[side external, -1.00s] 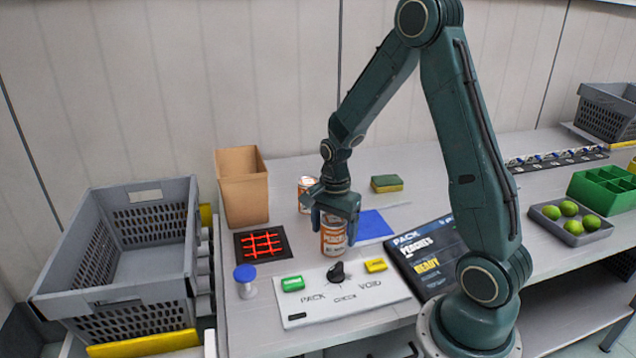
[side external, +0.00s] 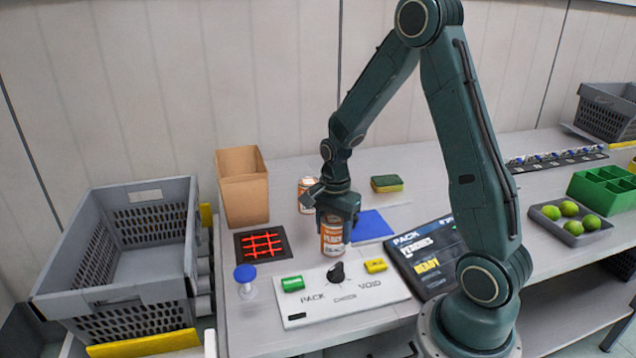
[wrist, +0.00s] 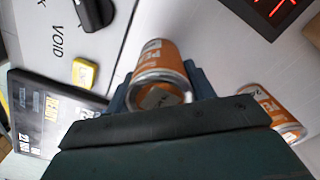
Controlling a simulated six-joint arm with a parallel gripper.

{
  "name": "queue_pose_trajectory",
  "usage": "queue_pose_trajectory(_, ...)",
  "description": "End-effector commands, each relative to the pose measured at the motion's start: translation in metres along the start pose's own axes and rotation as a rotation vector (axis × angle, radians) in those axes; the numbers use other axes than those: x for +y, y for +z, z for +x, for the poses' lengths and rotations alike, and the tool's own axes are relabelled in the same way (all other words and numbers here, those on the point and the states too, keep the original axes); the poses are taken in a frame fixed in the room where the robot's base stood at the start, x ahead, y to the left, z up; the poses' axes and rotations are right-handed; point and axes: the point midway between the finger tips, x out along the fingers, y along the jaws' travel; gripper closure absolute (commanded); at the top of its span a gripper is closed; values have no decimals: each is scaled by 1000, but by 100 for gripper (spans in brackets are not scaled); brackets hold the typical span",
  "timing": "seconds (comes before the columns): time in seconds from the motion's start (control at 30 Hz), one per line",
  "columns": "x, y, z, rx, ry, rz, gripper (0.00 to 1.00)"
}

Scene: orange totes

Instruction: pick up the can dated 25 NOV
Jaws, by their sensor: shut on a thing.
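My gripper (side external: 338,215) points down at the near can (side external: 332,239), an orange and white peaches can standing upright on the bench. Its fingers are shut on the can's upper sides. In the wrist view the held can (wrist: 161,68) sits between the two fingers, with a small pale mark on its end; no date on it is legible. A second orange and white can (side external: 305,194) stands behind and to the left, partly hidden by the gripper; in the wrist view this other can (wrist: 272,112) shows at the right. Its date is not legible.
In front is a panel (side external: 345,308) with a black knob and green and yellow buttons. A tablet (side external: 428,262) reads PEACHES, READY. A red-lit scanner (side external: 262,243), cardboard box (side external: 243,188) and grey tote (side external: 118,285) lie left. A blue mat (side external: 371,226) and sponge (side external: 386,184) lie right and behind.

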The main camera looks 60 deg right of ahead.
Motion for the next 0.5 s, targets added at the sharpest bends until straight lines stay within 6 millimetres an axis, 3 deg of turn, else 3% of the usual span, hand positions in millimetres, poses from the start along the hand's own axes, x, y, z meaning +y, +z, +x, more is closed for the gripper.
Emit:
queue_pose_trajectory(0.27,-1,0,-8,1,-3,0,79)
queue_pose_trajectory(0.5,-1,0,-33,2,-6,0,79)
